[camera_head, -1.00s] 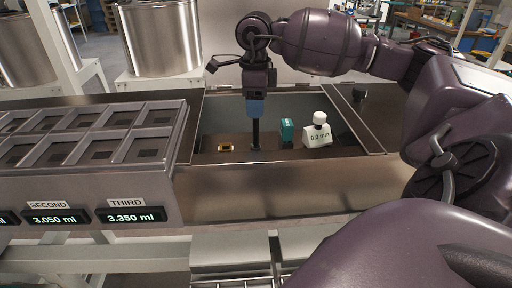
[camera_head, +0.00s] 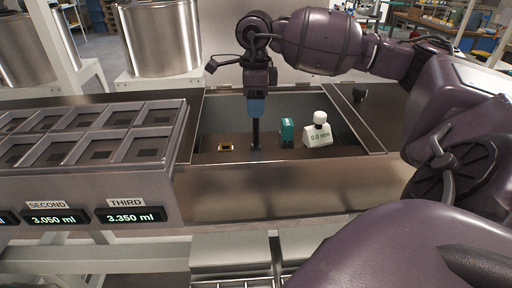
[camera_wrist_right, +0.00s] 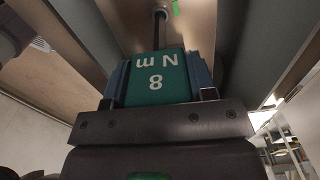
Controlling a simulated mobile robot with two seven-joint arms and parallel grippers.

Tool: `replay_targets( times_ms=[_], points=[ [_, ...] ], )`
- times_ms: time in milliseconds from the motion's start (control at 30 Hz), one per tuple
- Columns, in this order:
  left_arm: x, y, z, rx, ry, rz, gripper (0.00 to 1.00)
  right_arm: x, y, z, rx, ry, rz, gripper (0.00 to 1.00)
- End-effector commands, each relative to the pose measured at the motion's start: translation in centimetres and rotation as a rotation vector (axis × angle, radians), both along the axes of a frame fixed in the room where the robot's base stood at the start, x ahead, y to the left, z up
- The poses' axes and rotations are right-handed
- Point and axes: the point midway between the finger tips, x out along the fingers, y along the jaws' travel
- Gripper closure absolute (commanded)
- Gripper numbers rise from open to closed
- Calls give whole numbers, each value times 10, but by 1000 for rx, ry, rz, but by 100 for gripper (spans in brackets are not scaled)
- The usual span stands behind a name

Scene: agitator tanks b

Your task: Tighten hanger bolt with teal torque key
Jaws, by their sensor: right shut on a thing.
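My right gripper (camera_head: 256,108) is shut on the teal torque key (camera_wrist_right: 158,78), whose block reads "8 N m" upside down in the right wrist view. The blue fingers (camera_wrist_right: 199,75) press on both sides of the block. The key's dark shaft (camera_head: 255,133) points down into the recessed bay, and its lower end meets or nearly meets the bay floor. In the wrist view the shaft (camera_wrist_right: 160,30) runs away to a small round end. I cannot make out the hanger bolt; the shaft's end may cover it. My left gripper is not in view.
In the bay stand a teal block (camera_head: 287,132) and a white bottle-shaped piece (camera_head: 319,133) marked in mm, right of the shaft. A small yellow-edged piece (camera_head: 227,147) lies left of it. A compartmented tray (camera_head: 180,135) stands left; steel tanks (camera_head: 160,40) stand behind.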

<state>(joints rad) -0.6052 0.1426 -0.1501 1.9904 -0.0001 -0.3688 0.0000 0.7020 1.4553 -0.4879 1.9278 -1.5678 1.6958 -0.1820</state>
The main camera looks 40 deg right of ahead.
Motion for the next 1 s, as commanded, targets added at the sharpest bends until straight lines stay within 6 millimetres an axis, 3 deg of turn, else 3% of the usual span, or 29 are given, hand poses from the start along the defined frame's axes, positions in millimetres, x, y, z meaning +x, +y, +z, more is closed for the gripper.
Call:
replay_targets(
  times_ms=[1000],
  points=[
    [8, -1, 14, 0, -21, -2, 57, 0, 0, 25, 0, -1, 0, 100]
  ],
)
